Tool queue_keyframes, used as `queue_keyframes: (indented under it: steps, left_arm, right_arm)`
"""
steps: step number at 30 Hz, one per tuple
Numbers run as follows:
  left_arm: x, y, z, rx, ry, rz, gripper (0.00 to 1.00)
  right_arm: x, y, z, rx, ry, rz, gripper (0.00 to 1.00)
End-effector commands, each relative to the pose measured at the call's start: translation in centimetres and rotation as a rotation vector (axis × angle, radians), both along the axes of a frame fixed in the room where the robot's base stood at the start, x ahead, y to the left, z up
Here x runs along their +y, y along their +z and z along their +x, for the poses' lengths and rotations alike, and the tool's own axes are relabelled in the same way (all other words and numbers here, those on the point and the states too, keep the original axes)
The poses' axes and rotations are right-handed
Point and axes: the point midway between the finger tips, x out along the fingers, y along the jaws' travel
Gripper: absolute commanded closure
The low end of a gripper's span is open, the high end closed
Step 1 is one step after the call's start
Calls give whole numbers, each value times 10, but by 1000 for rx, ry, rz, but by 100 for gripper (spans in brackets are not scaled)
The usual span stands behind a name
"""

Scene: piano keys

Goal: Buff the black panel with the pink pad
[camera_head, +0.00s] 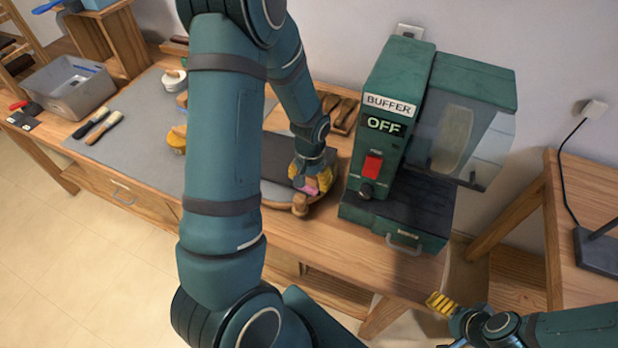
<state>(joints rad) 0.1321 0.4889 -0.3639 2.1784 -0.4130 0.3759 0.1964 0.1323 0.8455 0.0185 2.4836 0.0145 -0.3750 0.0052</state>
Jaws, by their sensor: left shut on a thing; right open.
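The black panel (276,192) lies on the workbench on a wooden holder with rounded ends and knobs. My own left arm hides much of its left side. My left gripper (312,183), with yellow fingers, is shut on the pink pad (309,190) at the right part of the panel. Only a small piece of the pad shows, and I cannot tell whether it touches the panel. My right gripper (440,303) is open and empty, low at the right, in front of the bench and away from the panel.
A green buffer machine (385,110) marked OFF stands close right of the panel. A wooden table (585,180) with a cable stands at the far right.

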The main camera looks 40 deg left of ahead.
Motion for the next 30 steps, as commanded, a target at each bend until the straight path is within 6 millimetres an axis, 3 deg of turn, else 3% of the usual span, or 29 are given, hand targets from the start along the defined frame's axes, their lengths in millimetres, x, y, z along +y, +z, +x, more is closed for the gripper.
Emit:
queue_keyframes:
  steps: [21, 30]
  left_arm:
    - [0, 58, 0, -2, -1, 0, 69]
    - [0, 60, 0, 0, -1, 0, 69]
  right_arm:
    - [0, 43, 0, 0, 0, 0, 13]
    - [0, 44, 0, 0, 0, 0, 13]
